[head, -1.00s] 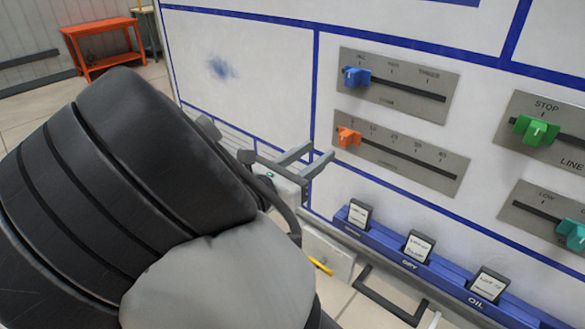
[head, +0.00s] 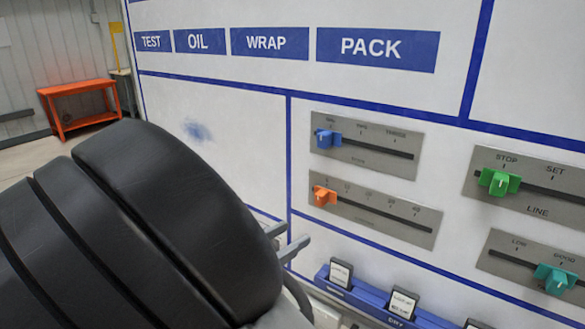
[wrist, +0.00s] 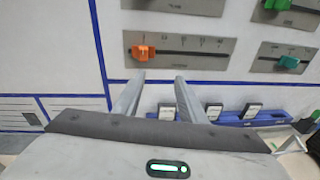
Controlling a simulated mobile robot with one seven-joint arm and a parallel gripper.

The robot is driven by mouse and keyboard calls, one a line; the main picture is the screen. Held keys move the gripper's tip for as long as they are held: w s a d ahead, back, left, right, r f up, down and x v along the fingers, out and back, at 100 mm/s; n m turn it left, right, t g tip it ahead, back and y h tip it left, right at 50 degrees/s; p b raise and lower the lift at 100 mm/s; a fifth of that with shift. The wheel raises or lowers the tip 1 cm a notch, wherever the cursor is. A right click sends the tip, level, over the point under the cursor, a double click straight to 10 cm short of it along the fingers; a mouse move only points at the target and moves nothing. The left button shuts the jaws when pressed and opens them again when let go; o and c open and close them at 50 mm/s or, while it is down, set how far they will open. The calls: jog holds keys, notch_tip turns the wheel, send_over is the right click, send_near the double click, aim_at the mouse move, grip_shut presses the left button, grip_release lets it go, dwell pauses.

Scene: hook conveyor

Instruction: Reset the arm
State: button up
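My gripper (head: 287,240) is in front of the white panel, below and left of the orange slider, partly hidden by my arm in the head view. In the wrist view my gripper (wrist: 157,97) shows two grey fingers apart with nothing between them. The orange slider (head: 323,195) sits at the left end of its slot and also shows in the wrist view (wrist: 144,53). The blue slider (head: 327,139) above it is at the left end too. No contact between fingers and sliders shows.
A green slider (head: 498,181) is at STOP and a teal slider (head: 556,279) is near GOOD. A blue rack (head: 346,296) with several labelled cards runs below the sliders. An orange table (head: 80,104) stands at the far left.

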jog(key=s+d+m+g+y, duration=0.1)
jog(key=s+d+m+g, duration=0.25)
jog(key=d, duration=0.25)
jog(key=s+d+f+m+g+y+p, duration=0.1)
jog(key=s+d+m+g, duration=0.15)
jog(key=d+m, duration=0.25)
jog(key=s+d+m+g+y, duration=0.1)
jog(key=s+d+m+g, duration=0.1)
jog(key=d+m+g, duration=0.3)
jog(key=s+d+r+m+t+y+p, duration=0.1)
jog(key=s+r+m+t+y+p, duration=0.1)
jog(key=s+r+m+y, duration=0.5)
jog(key=shift+s+d+r+m+t+y, duration=0.3)
jog(key=shift+s+r+m+t, duration=0.7)
jog(key=shift+m, duration=2.35)
jog(key=shift+s, duration=0.35)
